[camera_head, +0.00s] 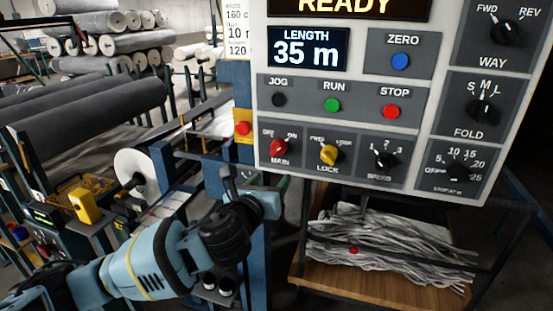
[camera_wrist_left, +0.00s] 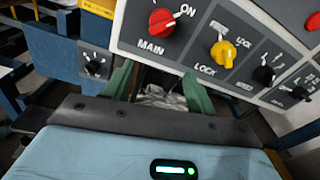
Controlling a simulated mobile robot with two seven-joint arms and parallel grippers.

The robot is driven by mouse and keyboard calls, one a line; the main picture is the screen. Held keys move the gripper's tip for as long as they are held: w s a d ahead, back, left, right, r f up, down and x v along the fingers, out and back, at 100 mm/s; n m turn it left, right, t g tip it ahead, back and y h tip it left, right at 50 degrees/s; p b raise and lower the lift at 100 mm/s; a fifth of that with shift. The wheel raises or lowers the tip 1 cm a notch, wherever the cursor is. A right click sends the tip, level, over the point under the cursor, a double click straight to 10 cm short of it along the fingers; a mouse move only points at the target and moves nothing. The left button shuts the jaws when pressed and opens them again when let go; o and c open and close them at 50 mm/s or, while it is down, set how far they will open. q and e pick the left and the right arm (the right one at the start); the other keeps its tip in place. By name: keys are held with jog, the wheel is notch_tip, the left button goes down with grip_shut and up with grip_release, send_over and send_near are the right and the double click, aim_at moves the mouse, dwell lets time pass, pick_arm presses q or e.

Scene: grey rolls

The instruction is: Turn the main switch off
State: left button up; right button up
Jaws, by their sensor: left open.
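The main switch is a red rotary knob (camera_head: 279,147) at the lower left of the control panel (camera_head: 433,60). Its pointer is turned up and right towards ON. The knob also shows at the top of the left wrist view (camera_wrist_left: 161,22), with the white mark towards ON. My left gripper (camera_head: 256,187) is below the knob in the head view, apart from it. In the left wrist view its two green fingers (camera_wrist_left: 158,88) are spread with nothing held between them. My right gripper is in neither view.
The yellow LOCK knob (camera_head: 329,155) and black SPEED knob (camera_head: 382,159) sit right of the main switch. A red button on a yellow box (camera_head: 243,128) is close to its left. A wooden shelf (camera_head: 330,283) with grey strips is below. Rolls (camera_head: 90,112) lie at left.

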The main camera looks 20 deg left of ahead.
aim_at(276, 152)
pick_arm(q)
jog(key=shift+m+t+y, duration=0.3)
jog(key=shift+m+t, duration=0.1)
jog(key=shift+m, duration=0.4)
jog(key=shift+w+a+r, duration=0.15)
jog(key=shift+w+r, duration=0.4)
jog(key=shift+w, duration=0.75)
jog(key=shift+w+a+r, duration=0.1)
jog(key=shift+w+r, duration=0.45)
jog(key=shift+w, duration=0.75)
jog(key=shift+w+a+r, duration=0.15)
jog(key=shift+w+r, duration=0.4)
jog(key=shift+w, duration=0.75)
jog(key=shift+c, duration=0.2)
jog(key=c, duration=0.9)
